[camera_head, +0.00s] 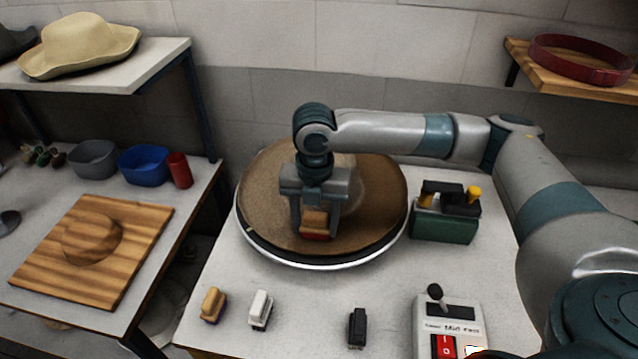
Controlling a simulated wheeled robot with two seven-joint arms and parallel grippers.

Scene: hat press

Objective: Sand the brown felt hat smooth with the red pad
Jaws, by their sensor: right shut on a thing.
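The brown felt hat (270,190) lies on a round turntable (300,262) with a pale rim, in the middle of the head view. My right gripper (315,222) points down over the front part of the hat. It is shut on the red pad (314,235), a tan block with a red underside. The pad is at the hat's brim; whether it touches the felt cannot be told. The gripper and wrist hide part of the crown. My left gripper is not in view.
Several small blocks, including a tan brush (213,305), a white one (260,310) and a black one (357,328), lie along the front. A control box (450,325) is front right. A green toolbox (445,222) stands right of the turntable. A side table holds a wooden board (70,275).

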